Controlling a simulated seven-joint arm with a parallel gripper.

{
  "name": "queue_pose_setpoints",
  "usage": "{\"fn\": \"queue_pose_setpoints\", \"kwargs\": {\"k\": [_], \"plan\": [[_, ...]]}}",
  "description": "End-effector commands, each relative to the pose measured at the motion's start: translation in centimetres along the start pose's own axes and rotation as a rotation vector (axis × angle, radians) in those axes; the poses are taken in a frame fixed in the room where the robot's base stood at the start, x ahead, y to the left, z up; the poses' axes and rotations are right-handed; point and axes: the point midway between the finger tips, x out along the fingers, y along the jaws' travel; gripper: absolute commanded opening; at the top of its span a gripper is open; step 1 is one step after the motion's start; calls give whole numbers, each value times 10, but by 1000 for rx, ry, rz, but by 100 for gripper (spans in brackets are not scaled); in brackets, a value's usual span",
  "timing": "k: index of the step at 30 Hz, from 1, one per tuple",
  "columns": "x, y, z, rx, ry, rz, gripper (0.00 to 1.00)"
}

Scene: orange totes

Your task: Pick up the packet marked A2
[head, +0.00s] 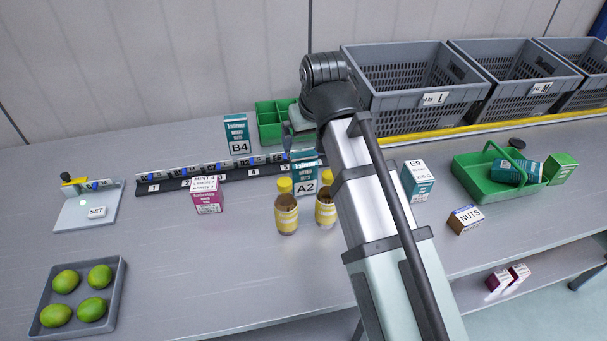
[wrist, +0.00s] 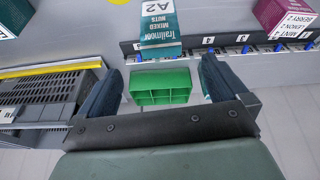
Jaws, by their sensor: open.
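The teal and white packet marked A2 (head: 305,176) stands upright on the grey table, just behind two yellow-capped jars. In the wrist view the A2 packet (wrist: 158,22) appears upside down at the top, beyond the fingertips and apart from them. My gripper (wrist: 160,68) is open and empty, its two dark fingers spread wide. In the head view my gripper (head: 297,126) is above and behind the packet, partly hidden by my arm.
Yellow-capped jars (head: 287,213) stand close in front of A2. A numbered black rail (head: 225,174) runs left of it. Packet B4 (head: 237,133) and a green divided tray (head: 268,121) are behind; packet E9 (head: 417,182) is right of my arm. Grey crates (head: 400,110) line the back right.

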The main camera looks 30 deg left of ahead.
Motion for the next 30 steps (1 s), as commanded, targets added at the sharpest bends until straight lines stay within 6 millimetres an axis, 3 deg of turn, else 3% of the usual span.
{"fn": "queue_pose_setpoints", "kwargs": {"k": [5,21,30], "plan": [[3,0,0,66,-2,-1,100],[70,0,0,68,-3,-3,100],[86,-1,0,68,-1,-3,100]]}}
